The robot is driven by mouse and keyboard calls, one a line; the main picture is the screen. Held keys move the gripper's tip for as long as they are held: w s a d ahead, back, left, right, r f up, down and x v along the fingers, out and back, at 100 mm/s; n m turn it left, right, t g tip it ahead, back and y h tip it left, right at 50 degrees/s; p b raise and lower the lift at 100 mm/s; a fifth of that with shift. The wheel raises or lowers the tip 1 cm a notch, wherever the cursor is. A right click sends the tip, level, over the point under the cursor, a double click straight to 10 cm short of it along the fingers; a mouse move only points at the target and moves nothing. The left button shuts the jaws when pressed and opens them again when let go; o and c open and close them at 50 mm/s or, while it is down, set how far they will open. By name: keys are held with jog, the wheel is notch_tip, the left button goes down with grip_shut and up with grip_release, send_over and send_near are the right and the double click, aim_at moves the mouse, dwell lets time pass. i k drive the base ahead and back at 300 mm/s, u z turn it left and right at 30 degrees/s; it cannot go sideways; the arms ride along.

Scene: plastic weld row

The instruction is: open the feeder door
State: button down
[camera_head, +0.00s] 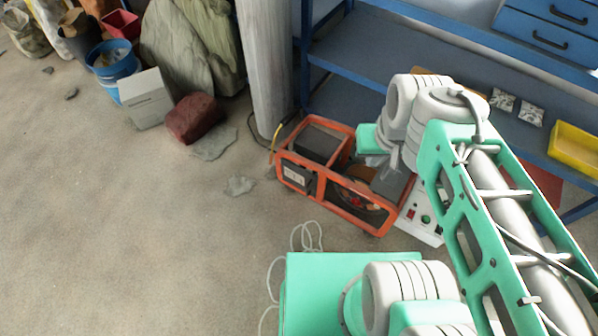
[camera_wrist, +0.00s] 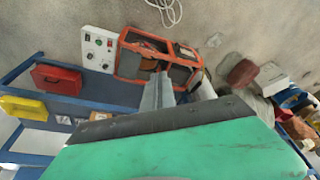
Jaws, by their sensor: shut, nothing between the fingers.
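The feeder appears to be the orange-framed box (camera_head: 322,188) on the floor by the grey post. It also shows in the wrist view (camera_wrist: 122,58). Its front has a small labelled panel (camera_head: 297,177) at left and a wider framed section at right, with dark parts and some red visible inside. I cannot tell which part is the door or how far it stands open. My gripper (camera_head: 376,163) is over the back right part of the box; its fingers also show in the wrist view (camera_wrist: 157,90), shut and empty. Contact with the frame cannot be told.
A white control box (camera_head: 424,222) with buttons stands right beside the feeder. Blue shelving (camera_head: 345,62) is behind, with a yellow bin (camera_head: 575,148). A red-brown block (camera_head: 194,118), a white carton (camera_head: 145,98) and sacks stand left. The floor at left front is mostly clear.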

aim_at(306, 181)
jog(key=u, duration=0.15)
jog(key=k, duration=0.45)
jog(key=u, duration=1.4)
jog(key=i, duration=0.9)
jog(key=z, duration=0.55)
jog(key=i, duration=0.4)
jog(key=z, duration=0.3)
